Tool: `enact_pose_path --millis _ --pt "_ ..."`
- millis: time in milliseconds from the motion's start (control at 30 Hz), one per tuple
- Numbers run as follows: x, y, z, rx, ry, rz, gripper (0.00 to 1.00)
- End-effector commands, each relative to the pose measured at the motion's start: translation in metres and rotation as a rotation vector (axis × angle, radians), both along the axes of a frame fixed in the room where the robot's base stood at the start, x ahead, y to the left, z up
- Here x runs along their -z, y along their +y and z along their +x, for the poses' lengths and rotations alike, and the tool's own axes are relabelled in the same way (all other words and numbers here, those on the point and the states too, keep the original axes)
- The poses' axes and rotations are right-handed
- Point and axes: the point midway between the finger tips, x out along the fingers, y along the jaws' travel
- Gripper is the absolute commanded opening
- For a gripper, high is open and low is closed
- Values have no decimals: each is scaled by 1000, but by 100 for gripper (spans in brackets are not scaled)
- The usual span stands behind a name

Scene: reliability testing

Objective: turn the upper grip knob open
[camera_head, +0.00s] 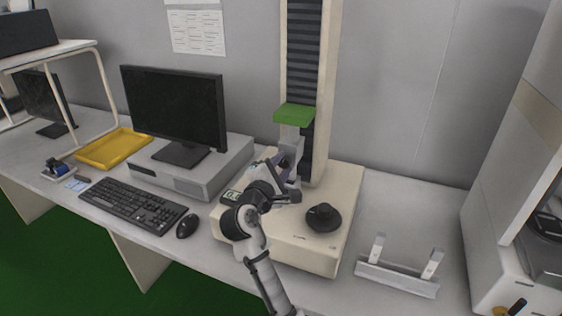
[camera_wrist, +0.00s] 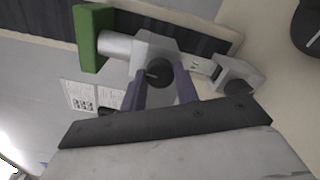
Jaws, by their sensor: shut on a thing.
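The upper grip (camera_wrist: 150,46) is a light grey block under a green block (camera_wrist: 93,38), which also shows in the head view (camera_head: 294,112). Its round black upper knob (camera_wrist: 158,71) faces the wrist camera. My gripper (camera_wrist: 158,78) has its two purple-grey fingers on either side of this knob, shut on it. In the head view my gripper (camera_head: 286,165) reaches up to the grip in front of the tester column, and my arm hides the knob. The lower grip (camera_wrist: 240,73), with its own dark knob (camera_wrist: 238,87), sits apart from the fingers.
The tester's cream base (camera_head: 325,250) carries a black round dial (camera_head: 323,217) to the right of my arm and a small display (camera_head: 232,195) to the left. A monitor (camera_head: 175,105), keyboard (camera_head: 132,204) and mouse (camera_head: 187,226) stand left. A metal bracket (camera_head: 397,278) lies right.

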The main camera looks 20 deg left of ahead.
Motion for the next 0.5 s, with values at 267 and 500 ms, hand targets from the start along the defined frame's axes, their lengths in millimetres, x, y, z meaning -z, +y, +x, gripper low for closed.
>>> enact_pose_path --millis 267,500 --pt "0 0 0 0 6 -97 8" --pt "1 0 0 0 6 -120 8"
